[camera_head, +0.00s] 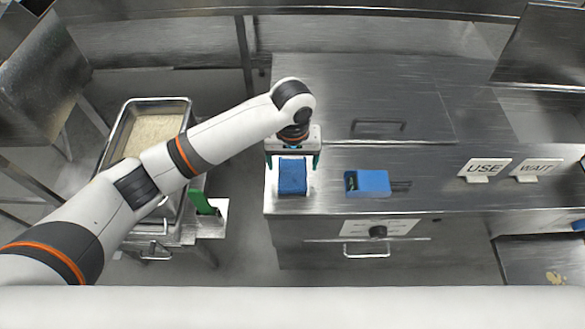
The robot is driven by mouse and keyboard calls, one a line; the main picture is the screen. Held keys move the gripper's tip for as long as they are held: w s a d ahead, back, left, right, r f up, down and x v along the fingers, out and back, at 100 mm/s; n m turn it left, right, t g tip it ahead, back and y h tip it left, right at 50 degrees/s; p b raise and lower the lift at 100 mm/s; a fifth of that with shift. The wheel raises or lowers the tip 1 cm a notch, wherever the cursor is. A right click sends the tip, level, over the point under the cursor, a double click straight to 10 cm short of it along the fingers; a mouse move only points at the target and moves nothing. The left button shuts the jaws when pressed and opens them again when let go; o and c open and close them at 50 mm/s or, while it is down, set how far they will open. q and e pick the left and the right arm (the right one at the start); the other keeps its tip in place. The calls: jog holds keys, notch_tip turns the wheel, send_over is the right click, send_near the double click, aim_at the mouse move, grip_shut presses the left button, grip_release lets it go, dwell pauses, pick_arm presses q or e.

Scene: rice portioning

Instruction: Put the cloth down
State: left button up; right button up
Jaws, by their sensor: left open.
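A folded blue cloth (292,178) lies near the front left edge of the steel counter, on a small pale base that shows at its sides. My left gripper (292,161) is above the cloth's far end, pointing down, with its green-tipped fingers apart, one at each side of the cloth. Whether a finger touches the cloth cannot be told. The far end of the cloth is partly hidden by the gripper. My right gripper is out of view.
A blue box-like item (370,182) lies to the right on the counter (430,195). Beyond it stand a USE sign (484,169) and a WAIT sign (537,170). A rice pan (118,128) and a green-handled item (200,201) are at left.

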aim_at(293, 173)
pick_arm(q)
notch_tip(293, 173, up, 8)
jog(key=b, duration=0.1)
dwell(0.5)
